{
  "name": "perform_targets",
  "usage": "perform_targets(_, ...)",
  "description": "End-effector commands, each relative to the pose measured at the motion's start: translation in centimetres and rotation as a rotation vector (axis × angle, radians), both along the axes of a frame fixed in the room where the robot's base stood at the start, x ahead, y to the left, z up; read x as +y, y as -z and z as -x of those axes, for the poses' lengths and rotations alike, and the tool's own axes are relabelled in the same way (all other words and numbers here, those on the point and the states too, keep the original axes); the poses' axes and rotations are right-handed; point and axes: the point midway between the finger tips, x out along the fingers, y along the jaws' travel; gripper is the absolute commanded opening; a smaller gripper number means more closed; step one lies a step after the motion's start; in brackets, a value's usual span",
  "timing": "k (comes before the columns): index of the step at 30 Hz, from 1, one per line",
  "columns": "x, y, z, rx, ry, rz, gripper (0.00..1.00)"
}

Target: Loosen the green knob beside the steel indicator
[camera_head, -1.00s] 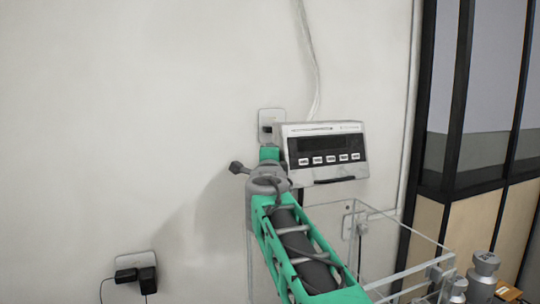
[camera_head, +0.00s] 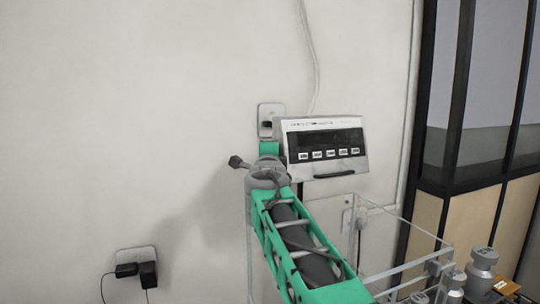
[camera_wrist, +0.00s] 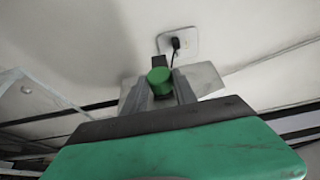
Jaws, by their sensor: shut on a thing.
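The green knob (camera_wrist: 159,76) is in the middle of the wrist view, with its round face toward me. My gripper (camera_wrist: 160,90) has its two grey fingers on either side of the knob and is shut on it. The steel indicator (camera_head: 322,147) shows in the head view, with a dark display and a row of white buttons, just right of my wrist. In the head view my arm (camera_head: 290,235) hides the knob and the fingertips. I cannot tell from these frames how far the knob is turned.
A wall outlet (camera_head: 271,110) is behind the indicator, and it shows in the wrist view (camera_wrist: 178,42) with a black plug. A clear-walled case (camera_head: 385,232) and several steel weights (camera_head: 483,268) stand at lower right. Another outlet with black adapters (camera_head: 137,268) is at lower left.

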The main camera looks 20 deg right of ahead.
Motion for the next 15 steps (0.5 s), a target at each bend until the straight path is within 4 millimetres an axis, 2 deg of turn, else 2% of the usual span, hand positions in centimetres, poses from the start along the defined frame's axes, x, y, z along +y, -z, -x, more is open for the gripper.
perform_targets(8,0.0,-0.3,0.0,0.037,0.000,0.000,0.00)
perform_targets(15,0.0,-1.0,-0.1,0.164,0.000,-0.001,0.00)
